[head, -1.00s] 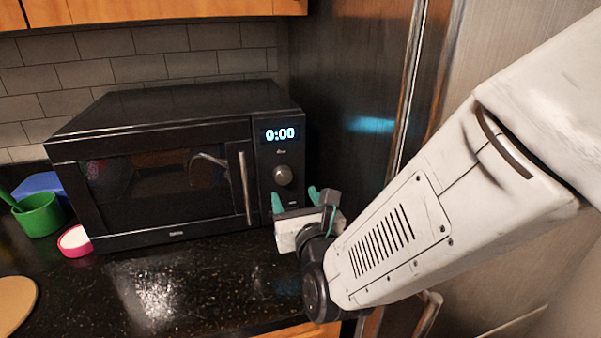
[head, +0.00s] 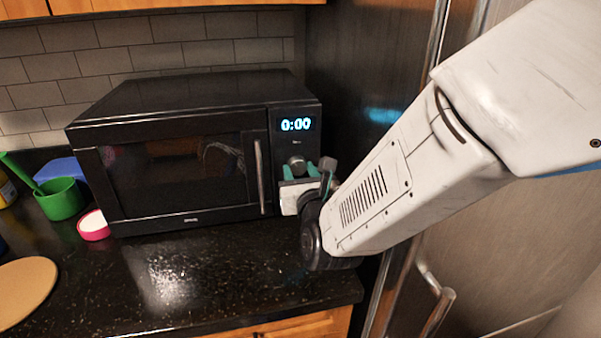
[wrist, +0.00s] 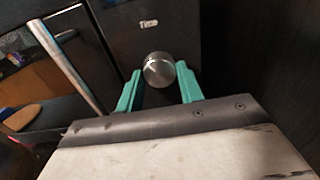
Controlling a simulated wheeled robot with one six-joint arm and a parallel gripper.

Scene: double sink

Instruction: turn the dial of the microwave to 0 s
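The black microwave (head: 190,150) stands on the counter, its door shut and its display (head: 296,124) reading 0:00. Its round silver dial (head: 297,162) is on the panel below the display, partly hidden by my gripper in the head view. The dial shows whole in the wrist view (wrist: 158,70), under the label "Time". My gripper (wrist: 160,82) is open, with one teal fingertip to the left of the dial and one to the right. Gaps show beside the dial, so it is not gripped. In the head view my gripper (head: 300,170) is right at the panel.
The vertical door handle (head: 260,177) is close to the left of my gripper. A dark tall surface and a steel fridge (head: 500,260) stand to the right. A green cup (head: 60,199), a pink-and-white round item (head: 93,225) and a round board (head: 25,290) are at left.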

